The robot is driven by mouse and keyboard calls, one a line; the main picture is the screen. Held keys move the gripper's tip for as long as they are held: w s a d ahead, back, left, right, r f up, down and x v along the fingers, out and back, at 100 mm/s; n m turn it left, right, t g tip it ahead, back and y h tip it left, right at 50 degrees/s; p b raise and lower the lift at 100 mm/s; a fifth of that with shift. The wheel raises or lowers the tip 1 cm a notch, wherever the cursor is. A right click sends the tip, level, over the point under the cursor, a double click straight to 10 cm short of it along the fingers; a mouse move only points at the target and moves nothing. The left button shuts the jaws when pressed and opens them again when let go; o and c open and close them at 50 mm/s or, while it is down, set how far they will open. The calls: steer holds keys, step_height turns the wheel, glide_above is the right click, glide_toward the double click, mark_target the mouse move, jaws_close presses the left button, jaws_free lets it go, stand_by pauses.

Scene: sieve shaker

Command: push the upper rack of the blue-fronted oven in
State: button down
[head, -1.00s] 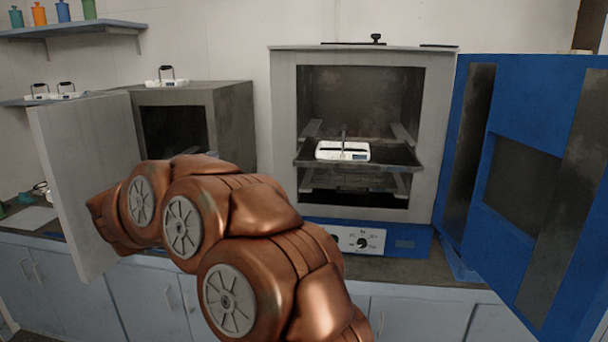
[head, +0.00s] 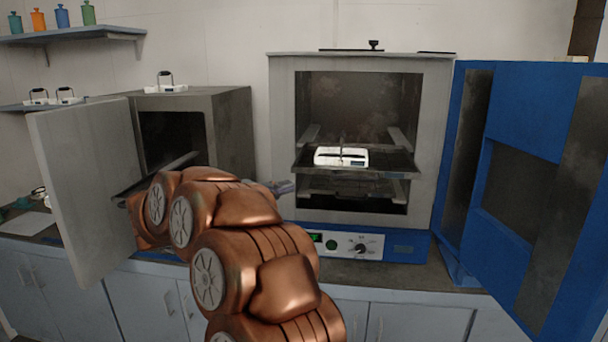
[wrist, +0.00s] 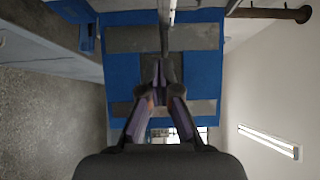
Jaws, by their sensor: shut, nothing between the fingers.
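The blue-fronted oven (head: 284,100) stands open in the middle of the head view. Its upper rack (head: 390,172) sticks out of the chamber and carries a white box (head: 341,156) with a handle. My gripper (head: 287,187) shows only partly past my copper arm, left of the rack's front and slightly lower in the picture. In the wrist view my gripper (wrist: 161,66) is shut and empty, pointing toward the oven's open blue door (wrist: 202,70). A dark edge and a pale object show past its tips. I cannot tell whether the fingers touch the rack.
A lower rack (head: 350,187) sits inside the oven. The blue door (head: 530,120) is swung wide at the right. A grey oven (head: 232,125) stands at the left, its pale door (head: 85,180) open and a rack partly out. The bench (head: 405,276) before the blue-fronted oven is narrow.

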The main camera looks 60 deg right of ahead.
steer(key=p, duration=0.3)
glide_toward(320, 173)
steer(key=s+d, duration=0.2)
steer(key=d, duration=0.1)
steer(key=shift+w+d, duration=0.1)
steer(key=shift+d, duration=0.6)
steer(key=shift+w+d+f+p, duration=0.15)
steer(key=shift+w+d+p, duration=0.15)
steer(key=shift+d, duration=0.15)
